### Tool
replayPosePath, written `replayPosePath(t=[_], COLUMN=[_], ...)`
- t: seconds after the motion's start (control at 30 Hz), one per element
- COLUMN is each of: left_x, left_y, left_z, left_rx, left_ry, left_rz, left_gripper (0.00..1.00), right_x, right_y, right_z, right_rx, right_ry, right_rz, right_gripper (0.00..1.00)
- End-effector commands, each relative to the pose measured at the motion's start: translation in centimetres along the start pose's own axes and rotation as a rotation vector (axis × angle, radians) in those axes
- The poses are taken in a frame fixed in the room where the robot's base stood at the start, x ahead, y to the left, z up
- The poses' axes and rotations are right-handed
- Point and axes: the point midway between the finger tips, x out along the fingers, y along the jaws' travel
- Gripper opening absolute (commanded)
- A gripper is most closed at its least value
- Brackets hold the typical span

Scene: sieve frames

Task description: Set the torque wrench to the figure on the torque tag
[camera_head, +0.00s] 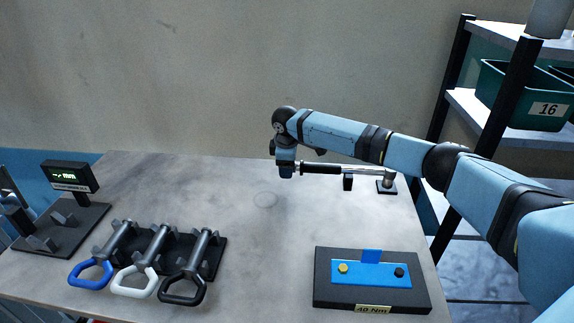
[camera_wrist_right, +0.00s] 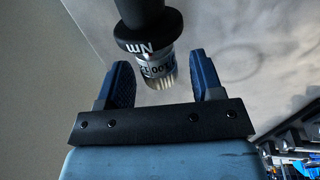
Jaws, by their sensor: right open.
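The torque wrench (camera_head: 340,168) lies along the back right of the table, its black grip toward my right gripper (camera_head: 287,172) and its head at a small post. In the right wrist view, the wrench's dark collar marked Nm and its numbered silver scale ring (camera_wrist_right: 157,66) are at the gap between the open fingers of my right gripper (camera_wrist_right: 163,80). The fingers appear apart from it; the exact setting is not readable. The torque tag (camera_head: 373,309) reads 40 Nm, on the front of a black block (camera_head: 325,285). My left gripper is not in view.
A blue plate (camera_head: 370,274) with a yellow and a dark bolt sits on the block. A black rack (camera_head: 215,258) of tools with blue, white and black loop handles is front left. A display unit (camera_head: 69,176) stands far left. Shelving with a green bin (camera_head: 520,95) is right. The table middle is clear.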

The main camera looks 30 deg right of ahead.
Motion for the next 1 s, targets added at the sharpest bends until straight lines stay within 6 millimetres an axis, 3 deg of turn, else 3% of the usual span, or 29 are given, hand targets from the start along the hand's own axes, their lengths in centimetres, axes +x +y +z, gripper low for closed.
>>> replayPosePath(t=[0.13,0.3,0.37,0.67,1.0], left_x=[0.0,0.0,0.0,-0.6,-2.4], left_y=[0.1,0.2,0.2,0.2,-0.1], left_z=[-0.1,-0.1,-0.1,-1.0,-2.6], left_rx=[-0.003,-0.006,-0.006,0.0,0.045], left_ry=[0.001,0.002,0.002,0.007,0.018], left_rz=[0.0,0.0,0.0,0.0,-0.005], left_gripper=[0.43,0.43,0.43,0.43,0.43], right_x=[0.0,0.0,0.0,-0.3,-0.3], right_y=[0.0,0.0,0.0,0.1,0.3], right_z=[0.0,0.0,0.0,0.0,-0.1], right_rx=[0.0,0.0,0.0,0.001,0.006], right_ry=[0.0,0.0,-0.001,-0.002,0.0], right_rz=[0.0,0.0,0.0,-0.038,-0.251], right_gripper=[0.6,0.21,0.11,0.11,0.11])
